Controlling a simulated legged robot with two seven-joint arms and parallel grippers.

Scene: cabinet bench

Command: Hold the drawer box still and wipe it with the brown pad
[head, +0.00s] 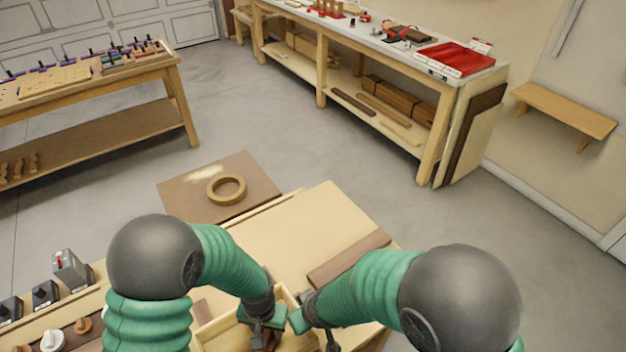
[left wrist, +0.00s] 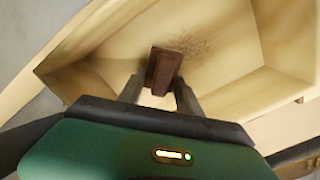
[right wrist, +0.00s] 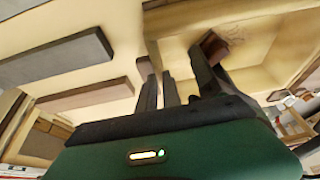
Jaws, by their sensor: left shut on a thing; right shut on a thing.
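The drawer box (head: 283,299) is a pale wooden open box at the bottom of the head view. Its inside fills much of the left wrist view (left wrist: 225,30), with a patch of dark specks (left wrist: 195,46) on the inner surface. My left gripper (left wrist: 160,88) is shut on the brown pad (left wrist: 163,68) and holds it inside the box beside the specks; contact is unclear. My right gripper (right wrist: 175,75) is shut at the box's side wall, which runs between its fingers. The brown pad (right wrist: 214,47) also shows in the right wrist view. My arms partly hide the box in the head view.
A pale bench top (head: 310,225) lies beyond the box, with a brown strip (head: 348,259) at right. A brown board (head: 175,195) with a tan ring (head: 226,189) lies behind. Switch boxes (head: 70,270) and knobs (head: 83,325) stand at left.

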